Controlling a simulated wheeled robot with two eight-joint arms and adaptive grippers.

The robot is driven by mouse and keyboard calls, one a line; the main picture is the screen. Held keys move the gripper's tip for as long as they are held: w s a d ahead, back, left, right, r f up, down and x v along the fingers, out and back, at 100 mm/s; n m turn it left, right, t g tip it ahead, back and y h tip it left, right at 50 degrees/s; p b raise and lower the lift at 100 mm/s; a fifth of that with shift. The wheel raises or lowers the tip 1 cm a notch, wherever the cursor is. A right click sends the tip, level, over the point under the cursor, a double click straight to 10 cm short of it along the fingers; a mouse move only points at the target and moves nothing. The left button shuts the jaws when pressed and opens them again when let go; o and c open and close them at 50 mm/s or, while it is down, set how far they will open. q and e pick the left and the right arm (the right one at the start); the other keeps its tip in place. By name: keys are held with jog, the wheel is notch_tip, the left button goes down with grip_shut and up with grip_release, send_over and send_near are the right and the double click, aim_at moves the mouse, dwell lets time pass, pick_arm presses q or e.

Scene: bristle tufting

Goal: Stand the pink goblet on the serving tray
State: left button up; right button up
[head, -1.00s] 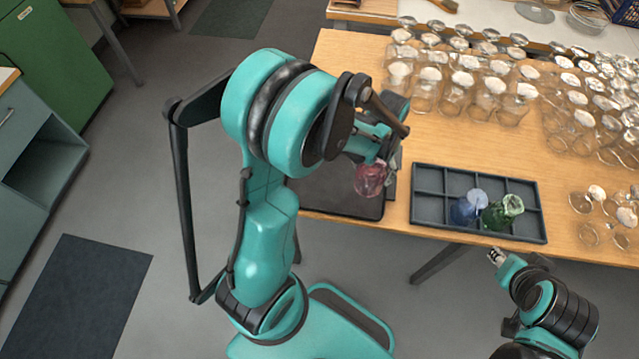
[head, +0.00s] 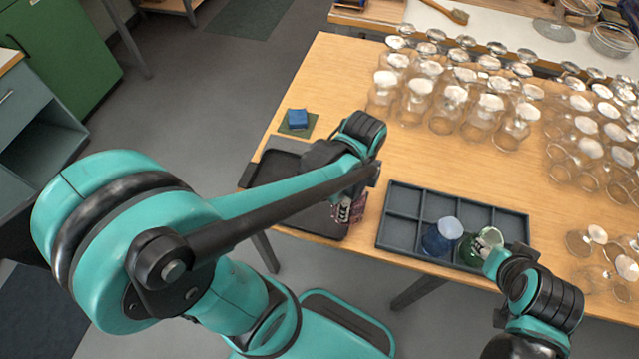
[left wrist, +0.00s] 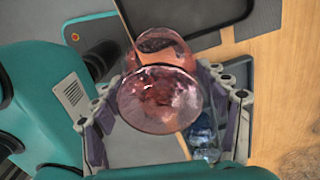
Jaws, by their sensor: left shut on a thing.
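My left gripper (head: 349,198) is shut on the pink goblet (head: 343,211), which is partly hidden by the gripper in the head view. In the left wrist view the goblet (left wrist: 160,98) sits between the two fingers, its round opening toward the camera. The dark serving tray (head: 272,167) lies at the table's front left, partly covered by my left arm. The goblet shows over the tray's right side; I cannot tell its height above it. My right gripper (head: 492,249) is at the green goblet (head: 470,250); its fingers are not clear.
A grey compartment rack (head: 404,203) right of the tray holds a blue goblet (head: 441,237) and the green one. Many clear glasses (head: 447,105) fill the table's back and right. A blue block (head: 297,118) sits on a green mat behind the tray.

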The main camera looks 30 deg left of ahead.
pick_arm(q)
jog(key=shift+s+d+r+m, duration=0.1)
jog(key=shift+d+r+m, duration=0.15)
jog(key=shift+m, duration=0.35)
jog(key=shift+f, duration=0.15)
jog(key=shift+m, duration=0.3)
jog(key=shift+w+a+f+b, duration=0.9)
jog(key=shift+a+f+b, duration=0.15)
jog(key=shift+a+f, duration=0.7)
jog(key=shift+w+a+f+b, duration=0.9)
jog(key=shift+a+f+b, duration=0.2)
jog(key=shift+a+f, duration=0.6)
jog(key=shift+w+a+f+b, duration=1)
jog(key=shift+a+f, duration=0.55)
jog(key=shift+f, duration=0.35)
pick_arm(e)
notch_tip(320, 180, down, 6)
jog(key=w, duration=0.1)
jog(key=shift+d+f, duration=0.15)
jog(key=shift+d, duration=0.15)
pick_arm(q)
jog(key=shift+s, duration=0.15)
jog(key=shift+f, duration=0.15)
jog(key=o, duration=1.4)
jog(key=shift+c, duration=0.2)
pick_arm(e)
jog(key=shift+f, duration=0.15)
